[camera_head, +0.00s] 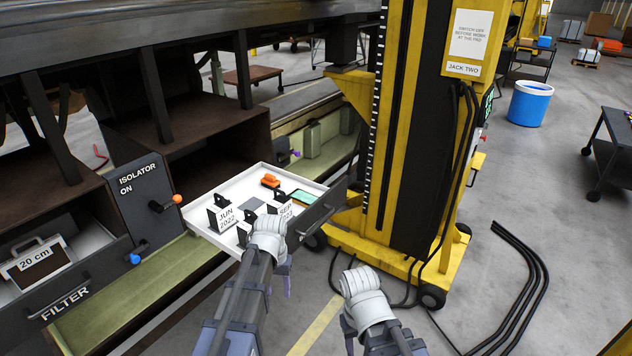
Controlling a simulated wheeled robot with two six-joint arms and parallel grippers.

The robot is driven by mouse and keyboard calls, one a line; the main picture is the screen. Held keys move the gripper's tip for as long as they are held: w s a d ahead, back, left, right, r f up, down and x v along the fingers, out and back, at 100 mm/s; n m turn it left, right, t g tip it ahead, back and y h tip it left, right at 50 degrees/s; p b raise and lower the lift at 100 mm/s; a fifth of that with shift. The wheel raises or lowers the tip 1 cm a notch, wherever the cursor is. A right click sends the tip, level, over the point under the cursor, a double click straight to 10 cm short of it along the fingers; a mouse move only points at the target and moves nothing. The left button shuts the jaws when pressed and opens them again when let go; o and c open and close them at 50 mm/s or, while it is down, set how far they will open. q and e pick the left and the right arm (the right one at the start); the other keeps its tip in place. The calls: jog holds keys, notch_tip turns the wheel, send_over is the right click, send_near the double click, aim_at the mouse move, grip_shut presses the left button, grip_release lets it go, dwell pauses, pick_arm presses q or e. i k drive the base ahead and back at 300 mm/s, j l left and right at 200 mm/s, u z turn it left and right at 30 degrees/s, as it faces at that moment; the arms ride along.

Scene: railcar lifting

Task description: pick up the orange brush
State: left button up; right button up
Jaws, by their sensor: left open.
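The orange brush (270,181) appears as a small orange block near the back of an open white drawer (192,212). A green-topped item (302,197) lies to its right. Two dark holders with cards reading "JUN 2022" (226,217) and "SEP 2021" (286,213) stand in front of it. My left gripper (264,217) is over the drawer's front part, nearer to me than the brush and apart from it. It is open, and its fingers are mostly hidden behind my pale wrist. My right arm is at lower centre, outside the drawer; its fingers do not show.
A yellow lifting jack (452,120) stands just right of the drawer, with black cables on the floor. The isolator panel (145,190) with an orange-knobbed lever is left of the drawer. A blue bin (529,104) and a dark cart (612,150) stand farther right. Floor between them is open.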

aim_at(270, 180)
jog(key=i+z, duration=0.2)
jog(key=z, duration=0.25)
jog(key=i+z, duration=0.15)
jog(key=i, duration=0.65)
jog(key=i+j+z, duration=0.1)
jog(key=i, duration=0.7)
jog(key=i+u, duration=0.3)
jog(key=i, duration=0.45)
jog(key=i+l+u, duration=0.2)
jog(key=i+u, duration=0.15)
jog(key=i, duration=0.4)
jog(key=i+u, duration=0.45)
jog(key=i, duration=0.15)
jog(key=u, duration=1.65)
